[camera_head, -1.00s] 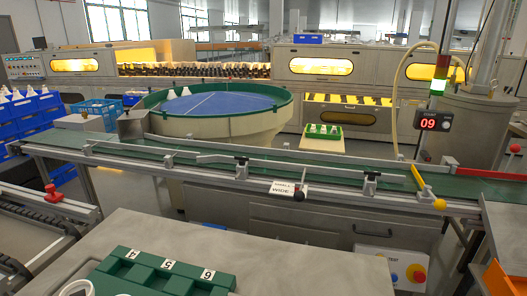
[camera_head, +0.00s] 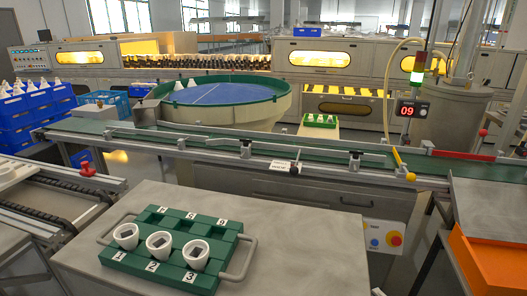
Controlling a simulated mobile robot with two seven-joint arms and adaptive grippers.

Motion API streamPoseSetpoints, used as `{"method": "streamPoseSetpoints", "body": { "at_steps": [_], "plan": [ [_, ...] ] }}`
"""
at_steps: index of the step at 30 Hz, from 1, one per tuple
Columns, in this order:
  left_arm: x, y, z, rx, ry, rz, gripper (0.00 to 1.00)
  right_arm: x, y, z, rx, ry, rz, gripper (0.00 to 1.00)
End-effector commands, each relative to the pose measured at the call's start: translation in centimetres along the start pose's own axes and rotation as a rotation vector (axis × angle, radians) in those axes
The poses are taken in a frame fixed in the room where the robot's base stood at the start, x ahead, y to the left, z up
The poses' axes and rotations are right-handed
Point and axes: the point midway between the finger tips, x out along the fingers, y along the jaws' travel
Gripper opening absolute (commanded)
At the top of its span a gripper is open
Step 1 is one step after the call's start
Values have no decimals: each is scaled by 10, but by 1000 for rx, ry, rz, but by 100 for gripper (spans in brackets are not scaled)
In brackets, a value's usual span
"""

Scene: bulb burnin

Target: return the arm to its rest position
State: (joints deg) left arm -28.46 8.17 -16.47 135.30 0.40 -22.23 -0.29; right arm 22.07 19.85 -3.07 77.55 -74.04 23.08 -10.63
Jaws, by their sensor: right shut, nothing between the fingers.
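Neither of my grippers can be made out in the head view, and no arm link of mine shows clearly. A green tray (camera_head: 128,258) with a grey handle at each end lies on the grey bench top in front. Three white round pieces with dark grey centres stand in its front row: one by label 1 (camera_head: 126,236), one by label 2 (camera_head: 159,244) and one by label 3 (camera_head: 195,254). The back row of pockets looks empty.
The bare bench top (camera_head: 310,250) is free right of the tray. A green conveyor (camera_head: 220,145) with rails crosses behind it. A round blue turntable (camera_head: 220,95) stands beyond. An orange bin (camera_head: 490,262) is at lower right, blue crates (camera_head: 30,115) at left. A red display (camera_head: 411,110) reads 09.

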Motion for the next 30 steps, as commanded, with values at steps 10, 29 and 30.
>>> {"method": "streamPoseSetpoints", "body": {
  "at_steps": [10,29,30],
  "plan": [
    [-13,-14,-27,40,3,-28,40,-87,64,-76,469,-106,89,0],
    [-51,-30,12,44,-163,-53,40,-291,26,-248,1402,-344,-242,0],
    [-52,-30,14,43,-168,-53,40,-295,24,-252,1418,-349,-252,0]
  ]
}}
